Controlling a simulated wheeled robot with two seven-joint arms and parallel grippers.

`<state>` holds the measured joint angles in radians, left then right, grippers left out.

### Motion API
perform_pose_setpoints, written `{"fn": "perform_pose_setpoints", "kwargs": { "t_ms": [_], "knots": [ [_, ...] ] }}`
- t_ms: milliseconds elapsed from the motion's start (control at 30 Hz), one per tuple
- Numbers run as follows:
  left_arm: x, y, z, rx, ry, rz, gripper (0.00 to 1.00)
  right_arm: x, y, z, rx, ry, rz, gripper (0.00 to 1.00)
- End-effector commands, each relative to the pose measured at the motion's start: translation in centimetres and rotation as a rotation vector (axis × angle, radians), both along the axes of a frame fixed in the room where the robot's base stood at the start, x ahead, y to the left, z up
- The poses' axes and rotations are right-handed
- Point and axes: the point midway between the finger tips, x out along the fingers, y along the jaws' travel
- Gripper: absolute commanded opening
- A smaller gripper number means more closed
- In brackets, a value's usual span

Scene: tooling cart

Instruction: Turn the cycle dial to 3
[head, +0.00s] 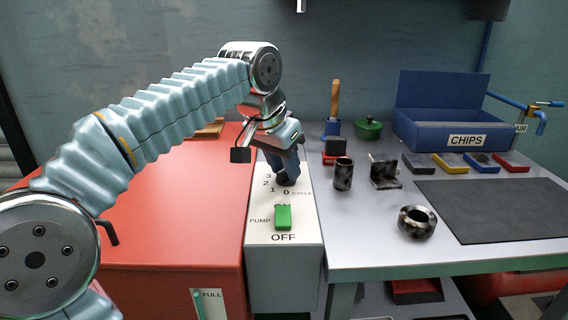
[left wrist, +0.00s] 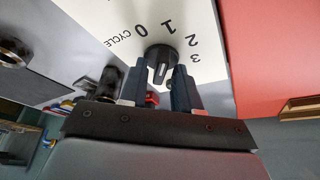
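The black cycle dial (left wrist: 161,57) sits on the white top of the control panel, with the printed numbers 0, 1, 2 and 3 around it. In the head view the dial (head: 286,181) is mostly hidden behind my left gripper (head: 287,172). In the left wrist view my left gripper (left wrist: 160,72) has one finger on each side of the dial. Its fingers are spread, and gaps show between them and the dial's ridge. I cannot tell which number the dial points to. My right gripper is not in view.
A green pump switch (head: 283,217) stands in front of the dial, above the word OFF. A red cabinet (head: 170,205) is on the left. A grey bench at the right bears a blue chips bin (head: 440,130), a dark mat (head: 495,212) and several metal parts.

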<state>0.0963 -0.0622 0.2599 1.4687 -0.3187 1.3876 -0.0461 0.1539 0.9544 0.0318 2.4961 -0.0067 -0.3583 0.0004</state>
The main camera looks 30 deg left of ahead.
Motion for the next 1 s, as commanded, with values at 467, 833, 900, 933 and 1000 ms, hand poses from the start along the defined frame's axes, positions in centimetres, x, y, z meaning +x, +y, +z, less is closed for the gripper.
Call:
{"fn": "perform_pose_setpoints", "kwargs": {
  "t_ms": [467,833,900,933,1000],
  "knots": [
    [0.00,0.01,0.04,0.000,0.000,-0.006,0.00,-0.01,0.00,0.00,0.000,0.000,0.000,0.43],
    [0.03,0.11,0.09,0.000,-0.001,-0.167,0.00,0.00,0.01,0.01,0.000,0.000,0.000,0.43],
    [0.05,0.15,0.09,-0.001,-0.002,-0.223,0.00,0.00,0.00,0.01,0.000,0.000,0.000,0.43],
    [0.07,0.18,0.09,0.000,-0.002,-0.249,0.00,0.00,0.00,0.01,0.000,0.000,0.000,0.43],
    [0.07,0.22,0.11,-0.001,-0.002,-0.315,0.00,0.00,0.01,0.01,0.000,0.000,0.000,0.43]
  ]
}}
